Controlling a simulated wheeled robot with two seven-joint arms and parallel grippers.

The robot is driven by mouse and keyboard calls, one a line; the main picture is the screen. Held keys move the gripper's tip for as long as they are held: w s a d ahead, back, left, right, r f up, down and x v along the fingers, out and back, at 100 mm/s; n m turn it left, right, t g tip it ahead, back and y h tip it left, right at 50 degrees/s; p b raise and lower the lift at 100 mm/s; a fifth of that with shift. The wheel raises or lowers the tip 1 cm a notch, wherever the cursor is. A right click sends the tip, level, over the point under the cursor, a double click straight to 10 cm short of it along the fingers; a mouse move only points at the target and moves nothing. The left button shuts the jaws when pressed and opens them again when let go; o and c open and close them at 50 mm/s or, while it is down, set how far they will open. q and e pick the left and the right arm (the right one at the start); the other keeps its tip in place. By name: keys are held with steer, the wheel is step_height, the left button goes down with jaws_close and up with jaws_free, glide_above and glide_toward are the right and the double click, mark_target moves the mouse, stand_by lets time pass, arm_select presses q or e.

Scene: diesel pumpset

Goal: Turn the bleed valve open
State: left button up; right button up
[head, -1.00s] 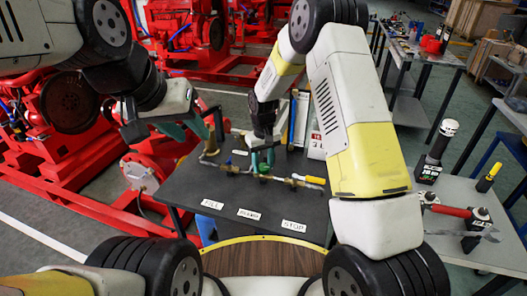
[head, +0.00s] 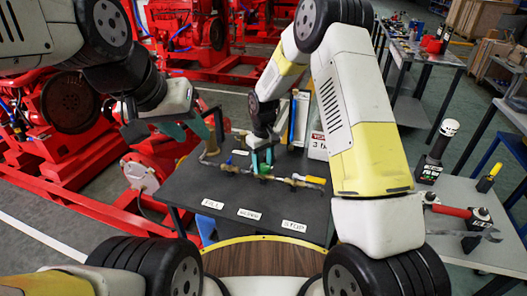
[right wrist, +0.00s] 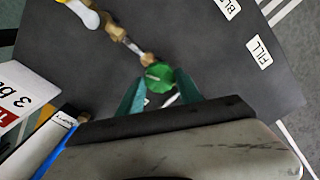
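The bleed valve's round green knob (head: 265,170) sits on a brass pipe line on the dark table, behind the middle label. It also shows in the right wrist view (right wrist: 158,77), with a pale mark on its face. My right gripper (head: 262,158) reaches down to it from above. Its two teal fingers (right wrist: 160,84) stand on opposite sides of the knob, with no clear gap at either side. My left gripper (head: 168,131) is open and empty, left of the table, well apart from the valve.
The labels FILL (head: 212,204) and STOP (head: 294,225) lie in front. Binders (head: 301,118) and a box stand behind. A side table (head: 455,220) at the right holds tools.

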mark_target(264, 166)
steer(key=o, duration=0.3)
step_height(264, 166, up, 8)
steer(key=shift+f, duration=0.1)
stand_by(0.4)
